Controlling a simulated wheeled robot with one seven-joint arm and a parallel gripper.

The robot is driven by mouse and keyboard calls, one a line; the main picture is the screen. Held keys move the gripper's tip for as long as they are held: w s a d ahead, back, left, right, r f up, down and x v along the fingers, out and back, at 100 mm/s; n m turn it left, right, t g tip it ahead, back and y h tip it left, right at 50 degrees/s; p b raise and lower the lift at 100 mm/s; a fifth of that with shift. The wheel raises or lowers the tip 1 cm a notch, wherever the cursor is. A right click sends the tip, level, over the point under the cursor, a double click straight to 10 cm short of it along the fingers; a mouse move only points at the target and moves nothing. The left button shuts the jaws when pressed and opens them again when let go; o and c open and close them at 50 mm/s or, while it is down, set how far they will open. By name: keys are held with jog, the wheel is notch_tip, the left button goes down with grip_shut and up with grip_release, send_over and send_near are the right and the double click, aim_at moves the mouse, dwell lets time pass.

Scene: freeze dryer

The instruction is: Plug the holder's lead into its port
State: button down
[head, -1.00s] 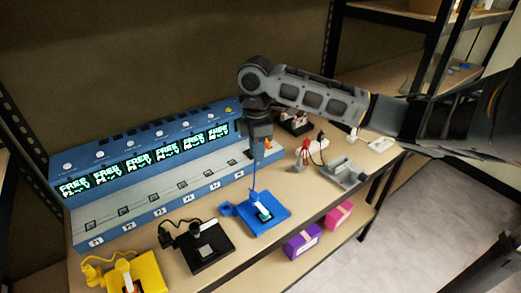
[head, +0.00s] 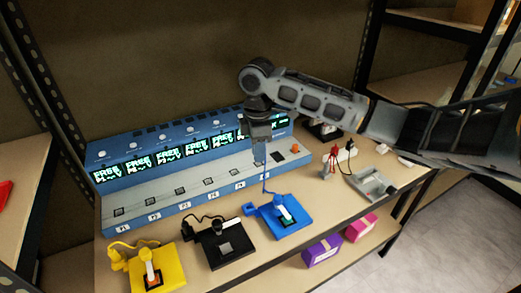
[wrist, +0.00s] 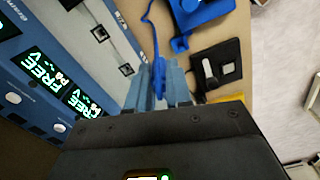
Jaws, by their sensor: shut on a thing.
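My gripper (head: 260,160) is shut on the blue plug (wrist: 158,80) of a lead. Its blue cable (wrist: 148,28) runs down to the blue holder (head: 291,217), which lies on the table and shows partly in the wrist view (wrist: 198,10). The gripper is above the right part of the grey ledge of the blue freeze dryer (head: 140,171). Square ports line the ledge, such as one at the left end (head: 120,212) and one near the gripper (head: 236,172). The plug appears apart from the ports. Several screens read FREE; my arm hides part of the right end.
A black holder (head: 226,250) and a yellow holder (head: 172,277) with their leads lie left of the blue one. A grey device (head: 372,184) and a power strip (head: 341,155) are to the right. Purple (head: 322,250) and pink (head: 361,227) boxes sit on the lower shelf.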

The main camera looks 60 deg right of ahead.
jog(key=w+a, duration=0.3)
jog(key=w, duration=0.4)
jog(key=shift+w, duration=0.35)
jog(key=shift+w, duration=0.1)
jog(key=w+a+b, duration=0.1)
jog(key=w+a, duration=0.2)
jog(key=w, duration=0.4)
jog(key=shift+w, duration=0.3)
jog(key=shift+a+f, duration=0.1)
notch_tip(320, 180, down, 3)
jog(key=shift+f+b, duration=0.15)
jog(key=shift+b, duration=0.5)
jog(key=shift+p, duration=0.35)
dwell(0.3)
jog(key=shift+f, duration=0.1)
